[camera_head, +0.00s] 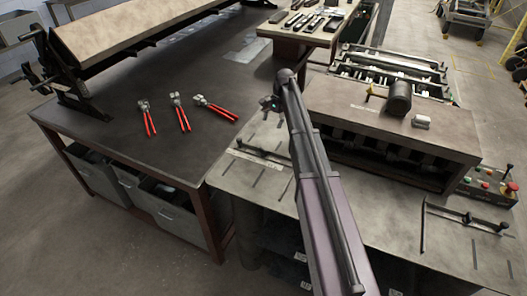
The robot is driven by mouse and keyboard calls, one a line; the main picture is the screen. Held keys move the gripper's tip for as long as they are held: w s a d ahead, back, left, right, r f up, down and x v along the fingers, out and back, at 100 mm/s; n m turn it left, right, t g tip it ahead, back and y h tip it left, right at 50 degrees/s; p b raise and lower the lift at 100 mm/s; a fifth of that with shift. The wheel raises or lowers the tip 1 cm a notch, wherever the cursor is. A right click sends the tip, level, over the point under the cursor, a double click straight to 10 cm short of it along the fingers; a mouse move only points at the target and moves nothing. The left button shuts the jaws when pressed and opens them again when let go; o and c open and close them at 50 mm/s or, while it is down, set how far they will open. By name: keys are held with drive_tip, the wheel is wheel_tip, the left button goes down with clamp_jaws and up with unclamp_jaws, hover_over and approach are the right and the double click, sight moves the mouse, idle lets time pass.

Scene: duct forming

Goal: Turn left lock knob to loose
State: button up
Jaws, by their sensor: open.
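My arm reaches up from the bottom middle of the view, over the grey machine table (262,182). My gripper (268,103) shows only as a small dark shape with a teal spot, left of the arm's far end. It is open, and nothing is seen in it. A dark bar fitting (262,153) lies on the left part of the machine table, nearer than the gripper. A similar fitting (466,217) with dark knob-like parts is at the right. The left lock knob is too small or hidden to pick out surely, and its setting cannot be read.
The machine housing (405,130) stands right of my arm, with a dark cylinder (397,98) on top. A control box (487,187) with coloured buttons is at the right. Red-handled hand tools (181,112) lie on the dark workbench (100,135) at left.

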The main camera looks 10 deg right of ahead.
sight(263, 150)
drive_tip(key=shift+b+x, duration=5.8)
drive_tip(key=shift+x, duration=0.7)
drive_tip(key=c, duration=1.2)
